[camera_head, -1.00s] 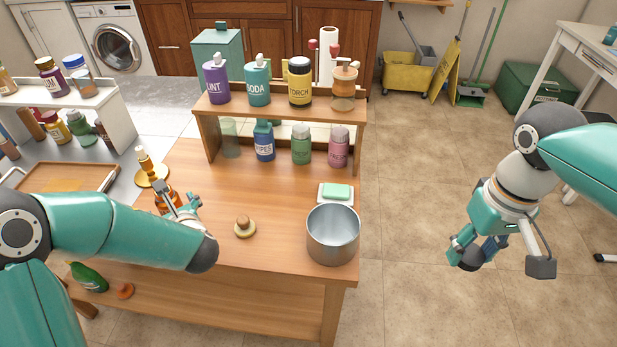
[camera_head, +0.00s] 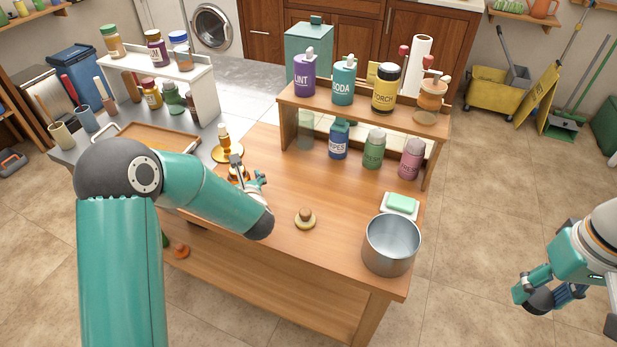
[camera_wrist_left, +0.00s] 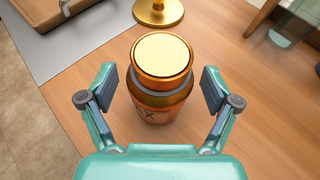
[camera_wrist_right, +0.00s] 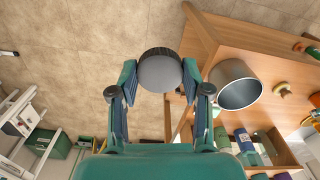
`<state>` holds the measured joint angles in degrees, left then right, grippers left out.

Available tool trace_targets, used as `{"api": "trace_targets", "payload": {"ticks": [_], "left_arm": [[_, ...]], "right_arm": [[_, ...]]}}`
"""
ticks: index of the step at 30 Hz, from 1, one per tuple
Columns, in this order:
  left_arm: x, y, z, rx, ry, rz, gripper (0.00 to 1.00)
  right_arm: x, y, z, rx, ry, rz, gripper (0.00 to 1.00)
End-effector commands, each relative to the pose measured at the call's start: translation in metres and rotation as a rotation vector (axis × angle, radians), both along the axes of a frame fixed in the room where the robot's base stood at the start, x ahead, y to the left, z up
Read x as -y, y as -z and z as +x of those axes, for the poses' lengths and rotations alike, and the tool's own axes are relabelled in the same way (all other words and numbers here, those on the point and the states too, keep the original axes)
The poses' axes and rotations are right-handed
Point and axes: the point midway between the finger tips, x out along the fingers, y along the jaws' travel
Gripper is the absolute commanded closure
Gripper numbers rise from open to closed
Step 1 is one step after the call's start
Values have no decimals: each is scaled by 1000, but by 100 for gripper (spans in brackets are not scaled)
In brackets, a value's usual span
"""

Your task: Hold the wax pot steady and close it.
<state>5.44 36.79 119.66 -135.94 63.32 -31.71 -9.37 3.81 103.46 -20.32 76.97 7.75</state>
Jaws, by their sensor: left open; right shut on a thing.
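The wax pot (camera_wrist_left: 160,105) is a copper-coloured jar with a flat golden top and a grey ring below it; part of its label shows. It stands upright on the wooden table. My left gripper (camera_wrist_left: 160,88) is open, with one finger on each side of the pot and visible gaps to both. In the head view the pot (camera_head: 238,172) is partly hidden behind my left gripper (camera_head: 254,186). My right gripper (camera_wrist_right: 159,84) is shut on a round dark cap (camera_wrist_right: 159,70) with a ribbed edge. It holds the cap (camera_head: 539,301) over the floor, right of the table.
A gold candle holder (camera_head: 227,150) stands just behind the pot. A wooden-knobbed disc (camera_head: 305,219), a metal pot (camera_head: 391,246) and a soap dish (camera_head: 399,206) are on the table. A shelf of bottles (camera_head: 350,105) stands at its back.

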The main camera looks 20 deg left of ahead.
Motion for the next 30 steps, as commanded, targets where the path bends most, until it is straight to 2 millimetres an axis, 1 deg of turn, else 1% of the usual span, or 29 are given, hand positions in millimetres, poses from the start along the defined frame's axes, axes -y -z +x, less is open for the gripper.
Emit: {"api": "trace_targets", "payload": {"ticks": [1, 8, 9, 11, 12, 13, 14, 23, 26, 30], "left_arm": [[0, 0, 0, 0, 0, 0, 11], [0, 0, 0, 0, 0, 0, 50], [0, 0, 0, 0, 0, 0, 56], [0, 0, 0, 0, -1, 0, 66], [0, 0, 0, 0, -1, 0, 73], [0, 0, 0, 0, -1, 0, 78], [0, -1, 0, 1, -1, 1, 81], [-1, -3, 0, 1, -1, 0, 81], [-1, -8, 0, 2, -1, 1, 81], [-1, -22, 0, 5, -2, 1, 81]], "right_arm": [[0, 0, 0, 0, 0, 0, 64], [0, 0, 0, 0, 0, 0, 64], [0, 0, 0, 0, 0, 0, 64], [0, 0, 0, 0, -1, 0, 64], [0, 0, 0, 0, -1, 0, 64], [0, 0, 0, 0, -1, 0, 64], [0, 0, 0, 0, -1, 0, 64], [-1, 0, 0, 0, -1, 0, 64], [-1, 0, 0, 0, -1, 0, 64], [-1, 0, 0, 0, -2, 0, 64]]}}
